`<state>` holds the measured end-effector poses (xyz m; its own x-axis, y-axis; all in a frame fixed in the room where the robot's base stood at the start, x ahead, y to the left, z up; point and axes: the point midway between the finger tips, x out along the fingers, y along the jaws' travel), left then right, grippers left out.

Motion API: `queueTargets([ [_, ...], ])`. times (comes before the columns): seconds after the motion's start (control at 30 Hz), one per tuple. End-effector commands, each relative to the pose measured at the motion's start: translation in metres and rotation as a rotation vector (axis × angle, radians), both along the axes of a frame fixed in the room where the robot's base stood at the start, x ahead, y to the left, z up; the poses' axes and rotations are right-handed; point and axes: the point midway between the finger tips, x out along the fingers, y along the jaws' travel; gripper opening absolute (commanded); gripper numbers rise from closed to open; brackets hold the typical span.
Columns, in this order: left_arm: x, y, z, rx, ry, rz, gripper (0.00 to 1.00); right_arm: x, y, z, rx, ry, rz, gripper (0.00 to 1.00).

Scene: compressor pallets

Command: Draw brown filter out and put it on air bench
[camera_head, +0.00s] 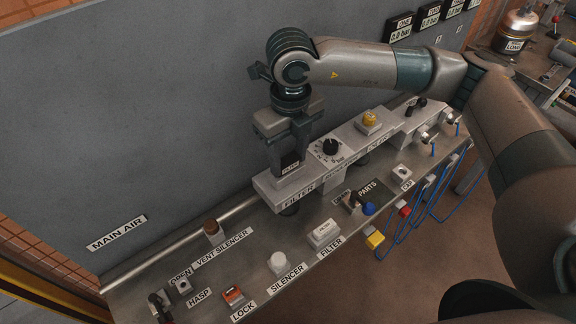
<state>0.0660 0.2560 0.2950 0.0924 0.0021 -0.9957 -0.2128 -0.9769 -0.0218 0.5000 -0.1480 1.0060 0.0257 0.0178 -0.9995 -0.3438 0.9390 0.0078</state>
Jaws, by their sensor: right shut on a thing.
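My right gripper (289,160) reaches down from above onto the grey block labelled FILTER (265,184) at the left end of the row. It is shut on a small piece with a dark label, seen as the filter (290,167), which stands at the top of that block. The fingers hide much of it, so its brown colour and how deep it sits cannot be told. The air bench (250,258) is the grey metal top in front of the block. A white filter (323,233) lies on it beside the FILTER label. My left gripper is not in view.
A brown vent silencer (211,228), a white silencer (278,262), a red lock (233,296) and a hasp (184,286) are on the bench. The PARTS area (367,189) holds small items. Blue cords (415,218) hang at the front edge. A grey panel (150,120) rises behind.

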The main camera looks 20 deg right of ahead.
Motion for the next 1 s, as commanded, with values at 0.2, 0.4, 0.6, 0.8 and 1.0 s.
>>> queueTargets([
  [0.2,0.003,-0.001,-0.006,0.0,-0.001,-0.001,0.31,0.002,-0.003,0.001,-0.007,-0.006,-0.006,0.08],
  [0.4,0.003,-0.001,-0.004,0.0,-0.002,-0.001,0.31,0.002,-0.004,0.008,-0.007,-0.007,-0.006,0.08],
  [0.6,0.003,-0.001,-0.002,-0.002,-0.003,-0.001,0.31,0.002,-0.004,0.016,-0.007,-0.006,-0.006,0.08],
  [0.8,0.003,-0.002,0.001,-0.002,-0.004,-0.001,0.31,0.001,-0.003,0.024,-0.006,-0.005,-0.005,0.08],
  [1.0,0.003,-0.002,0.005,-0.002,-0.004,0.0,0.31,0.001,-0.002,0.032,-0.004,-0.006,-0.004,0.08],
])
